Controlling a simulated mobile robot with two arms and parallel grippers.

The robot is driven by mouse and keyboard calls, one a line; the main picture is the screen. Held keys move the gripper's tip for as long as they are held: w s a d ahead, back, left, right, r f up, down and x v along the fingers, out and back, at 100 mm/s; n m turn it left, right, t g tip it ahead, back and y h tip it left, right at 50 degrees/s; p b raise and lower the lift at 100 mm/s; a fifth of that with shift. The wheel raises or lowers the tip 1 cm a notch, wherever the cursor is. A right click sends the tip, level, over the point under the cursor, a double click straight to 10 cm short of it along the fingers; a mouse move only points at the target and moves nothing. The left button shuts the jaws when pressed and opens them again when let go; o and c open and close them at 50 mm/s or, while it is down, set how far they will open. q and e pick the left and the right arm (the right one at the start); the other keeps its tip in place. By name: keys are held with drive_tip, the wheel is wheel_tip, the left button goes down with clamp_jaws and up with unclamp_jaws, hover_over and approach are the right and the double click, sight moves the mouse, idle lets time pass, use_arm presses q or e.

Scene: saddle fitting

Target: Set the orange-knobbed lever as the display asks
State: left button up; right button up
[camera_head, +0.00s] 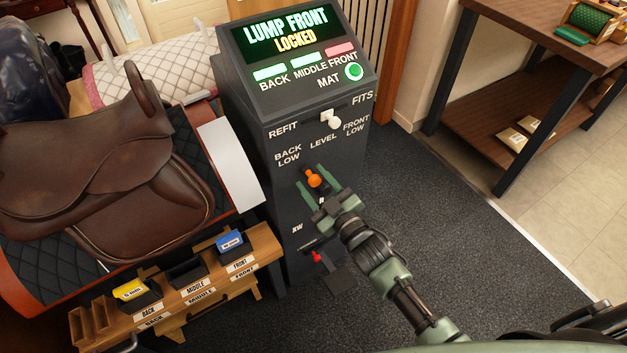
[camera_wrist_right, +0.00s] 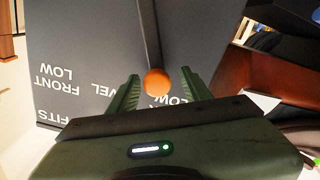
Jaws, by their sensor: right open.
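The orange knob (camera_head: 313,178) is on the front of the dark console (camera_head: 290,215), below the labels BACK LOW, LEVEL and FRONT LOW. The display (camera_head: 291,32) reads LUMP FRONT in green and LOCKED in yellow. My right gripper (camera_head: 318,183) is open, with its green fingers on either side of the knob. In the right wrist view the orange knob (camera_wrist_right: 157,82) sits between the fingers, with gaps to both; a dark bar shows beyond it. My gripper partly hides the lever's lower labels. My left gripper is out of view.
Lights above BACK and MIDDLE are green; the FRONT one is red. A white knob (camera_head: 331,122) sits between REFIT and FITS, and a small red knob (camera_head: 316,257) lower down. A brown saddle (camera_head: 110,150) and a wooden tray rack (camera_head: 262,244) stand left. Floor at right is clear.

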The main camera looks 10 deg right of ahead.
drive_tip(key=v, duration=0.7)
drive_tip(key=shift+s, duration=0.25)
drive_tip(key=s+d+f+m+g+h, duration=0.1)
drive_tip(key=s+d+f+g+h, duration=0.2)
drive_tip(key=f, duration=0.7)
drive_tip(key=s+d+f+m+g, duration=0.1)
drive_tip(key=s+f+m+g, duration=0.1)
drive_tip(key=s+f, duration=0.6)
drive_tip(key=s+d+f+m+g+h, duration=0.1)
drive_tip(key=s+d+f+g+h, duration=0.15)
drive_tip(key=f, duration=0.95)
drive_tip(key=s+d+f+m+g, duration=0.1)
drive_tip(key=s+f+g, duration=0.1)
drive_tip(key=s+f, duration=0.3)
drive_tip(key=s+d+f+m+g, duration=0.1)
drive_tip(key=s+f+g, duration=0.2)
drive_tip(key=s, duration=1)
drive_tip(key=s+d+f+g+p, duration=0.1)
drive_tip(key=s+f+g, duration=0.2)
drive_tip(key=s+f, duration=0.3)
drive_tip(key=s, duration=0.4)
drive_tip(key=shift+d+f+m+h, duration=0.15)
drive_tip(key=shift+f+m+h, duration=0.15)
drive_tip(key=shift+m+h, duration=0.1)
